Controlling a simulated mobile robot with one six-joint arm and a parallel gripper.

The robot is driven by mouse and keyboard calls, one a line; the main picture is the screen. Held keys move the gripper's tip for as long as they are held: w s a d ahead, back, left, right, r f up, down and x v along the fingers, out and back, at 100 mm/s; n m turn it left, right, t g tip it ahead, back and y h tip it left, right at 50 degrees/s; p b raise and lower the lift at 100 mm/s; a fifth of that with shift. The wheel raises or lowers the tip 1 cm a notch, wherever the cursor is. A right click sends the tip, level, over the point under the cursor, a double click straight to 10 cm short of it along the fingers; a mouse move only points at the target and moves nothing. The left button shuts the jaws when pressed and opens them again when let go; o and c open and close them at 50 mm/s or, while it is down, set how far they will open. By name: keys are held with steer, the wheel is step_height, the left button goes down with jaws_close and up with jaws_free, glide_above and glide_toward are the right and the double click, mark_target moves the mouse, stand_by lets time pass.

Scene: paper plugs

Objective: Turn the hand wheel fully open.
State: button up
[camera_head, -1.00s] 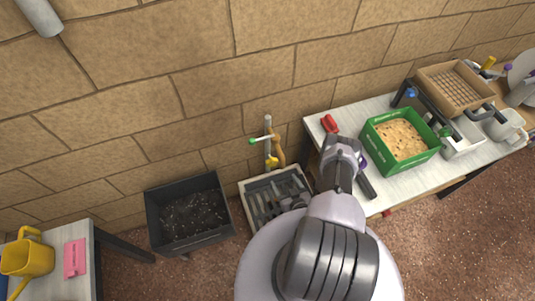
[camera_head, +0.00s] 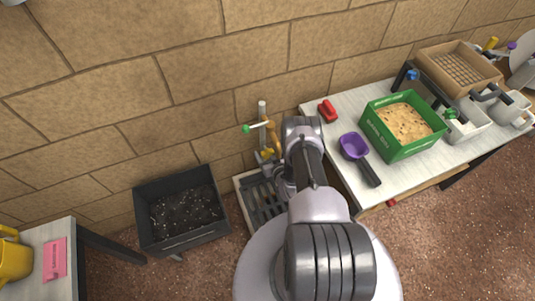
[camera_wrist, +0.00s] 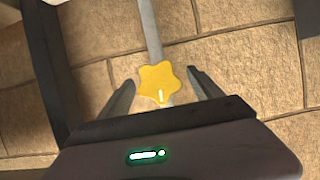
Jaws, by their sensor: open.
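The hand wheel (camera_wrist: 158,82) is yellow, with several rounded lobes and a small pale mark near its lower edge. It sits on a grey pipe (camera_wrist: 150,28) against the stone wall. In the head view the hand wheel (camera_head: 266,155) is a small yellow patch low on the standpipe (camera_head: 262,110), left of my arm. In the wrist view my gripper (camera_wrist: 160,84) is open, with one finger on each side of the wheel. Gaps show between wheel and fingers; I cannot tell the depth between them. In the head view my arm largely hides the gripper.
A slatted tray (camera_head: 245,205) stands below the standpipe, and a black bin (camera_head: 160,240) is to its left. On the right, a white table (camera_head: 410,175) holds a green box (camera_head: 385,140), a purple scoop (camera_head: 353,146) and a red item (camera_head: 327,110). The standpipe has a green-tipped lever (camera_head: 246,128).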

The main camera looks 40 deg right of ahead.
steer(key=c, duration=1.4)
steer(key=shift+a+n+g+h+p, duration=0.25)
steer(key=shift+n+h+p, duration=0.4)
steer(key=shift+n, duration=0.55)
steer(key=shift+f+n+h+p, duration=0.1)
steer(key=shift+n+h+p, duration=0.2)
steer(key=shift+n+h, duration=0.8)
steer(key=n+h, duration=0.1)
steer(key=n, duration=0.2)
steer(key=shift+f+b, duration=0.15)
steer(key=shift+b, duration=0.2)
steer(key=shift+n+h+b, duration=0.5)
steer(key=shift+n+h, duration=0.05)
steer(key=shift+n, duration=0.45)
